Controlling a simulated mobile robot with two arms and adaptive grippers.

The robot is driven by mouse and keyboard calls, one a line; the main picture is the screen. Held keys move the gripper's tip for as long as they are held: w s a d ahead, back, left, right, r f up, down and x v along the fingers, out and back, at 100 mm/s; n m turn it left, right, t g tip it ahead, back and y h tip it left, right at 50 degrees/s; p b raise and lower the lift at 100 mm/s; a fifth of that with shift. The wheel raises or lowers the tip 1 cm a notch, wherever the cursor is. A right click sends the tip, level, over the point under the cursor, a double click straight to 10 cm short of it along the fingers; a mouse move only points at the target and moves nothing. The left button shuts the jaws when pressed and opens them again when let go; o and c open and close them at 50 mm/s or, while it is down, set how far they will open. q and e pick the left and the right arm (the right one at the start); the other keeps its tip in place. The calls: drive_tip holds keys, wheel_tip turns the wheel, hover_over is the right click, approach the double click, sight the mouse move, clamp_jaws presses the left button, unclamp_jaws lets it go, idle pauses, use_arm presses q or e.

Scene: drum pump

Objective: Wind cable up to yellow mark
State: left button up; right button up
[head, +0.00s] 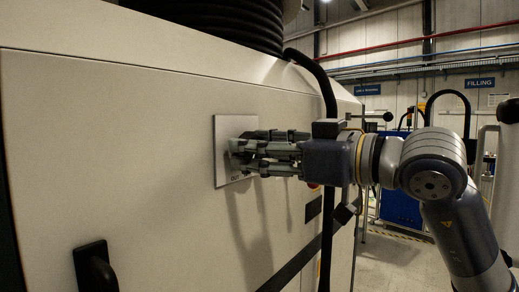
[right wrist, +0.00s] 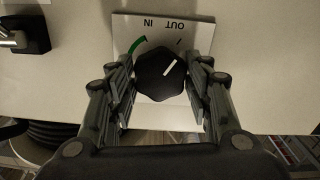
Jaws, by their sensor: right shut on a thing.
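A black faceted knob (right wrist: 162,76) with a white pointer line sits on a pale plate (right wrist: 125,30) marked IN and OUT. A green arc is on the IN side; the pointer leans towards the OUT side. My right gripper (right wrist: 163,82) is shut on the knob, one finger at each side; it also shows in the head view (head: 236,152), where it hides the knob. The black cable (head: 326,88) is coiled on top of the cabinet and hangs down its face behind my right wrist. I cannot make out a yellow mark on it. My left gripper is not in view.
The large pale cabinet (head: 120,120) fills the left and middle. A black handle (head: 93,265) sticks out at its lower left. At the right, a blue unit (head: 400,208) stands behind my right arm, with open floor near it.

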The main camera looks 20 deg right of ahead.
drive_tip(key=shift+o, duration=0.2)
drive_tip(key=shift+m, duration=0.3)
